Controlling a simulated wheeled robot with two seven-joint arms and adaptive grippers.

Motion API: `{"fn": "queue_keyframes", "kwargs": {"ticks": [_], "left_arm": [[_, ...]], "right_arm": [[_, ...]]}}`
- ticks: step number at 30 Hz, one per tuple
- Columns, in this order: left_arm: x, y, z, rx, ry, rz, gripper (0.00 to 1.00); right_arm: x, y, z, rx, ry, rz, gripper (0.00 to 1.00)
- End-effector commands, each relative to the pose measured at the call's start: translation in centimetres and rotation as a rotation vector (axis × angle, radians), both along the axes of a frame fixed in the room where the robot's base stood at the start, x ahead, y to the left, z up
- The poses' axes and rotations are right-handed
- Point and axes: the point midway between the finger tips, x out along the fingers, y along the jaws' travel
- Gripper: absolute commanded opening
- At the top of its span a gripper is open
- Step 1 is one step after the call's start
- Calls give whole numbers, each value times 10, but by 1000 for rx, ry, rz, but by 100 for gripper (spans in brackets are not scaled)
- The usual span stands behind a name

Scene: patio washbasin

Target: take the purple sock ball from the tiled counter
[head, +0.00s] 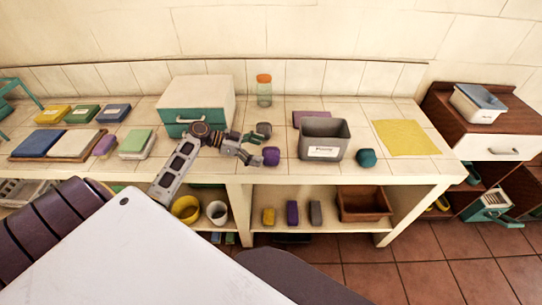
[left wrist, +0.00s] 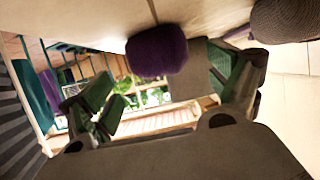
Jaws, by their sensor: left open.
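The purple sock ball (head: 271,156) rests on the tiled counter (head: 295,172), just in front of a grey sock ball (head: 264,129). My left gripper (head: 253,149) is open, just to the left of the purple ball and low over the counter. In the left wrist view the purple ball (left wrist: 157,52) shows ahead, between the spread green-padded fingers (left wrist: 165,82), with nothing held. The grey ball (left wrist: 287,20) is at the upper right there. Whether a finger touches the purple ball, I cannot tell. My right gripper is out of view.
A grey labelled bin (head: 324,151) stands right of the purple ball, with a teal ball (head: 367,158) beside it. A white and teal drawer box (head: 196,110) stands behind my left arm. A jar (head: 264,91) is at the back. A yellow cloth (head: 404,138) lies right.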

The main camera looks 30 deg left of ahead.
Motion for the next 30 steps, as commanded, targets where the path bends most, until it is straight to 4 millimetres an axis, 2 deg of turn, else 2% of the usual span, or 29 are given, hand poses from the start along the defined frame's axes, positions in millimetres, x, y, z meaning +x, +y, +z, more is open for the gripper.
{"fn": "queue_keyframes", "kwargs": {"ticks": [8,16,24,30], "left_arm": [[1,-1,0,0,0,0,90],[12,-17,-5,0,0,-1,90],[26,-37,-15,0,0,1,90],[27,-40,-18,1,1,0,90]], "right_arm": [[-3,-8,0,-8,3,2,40],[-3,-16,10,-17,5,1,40],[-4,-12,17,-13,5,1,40],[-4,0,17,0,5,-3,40]]}}
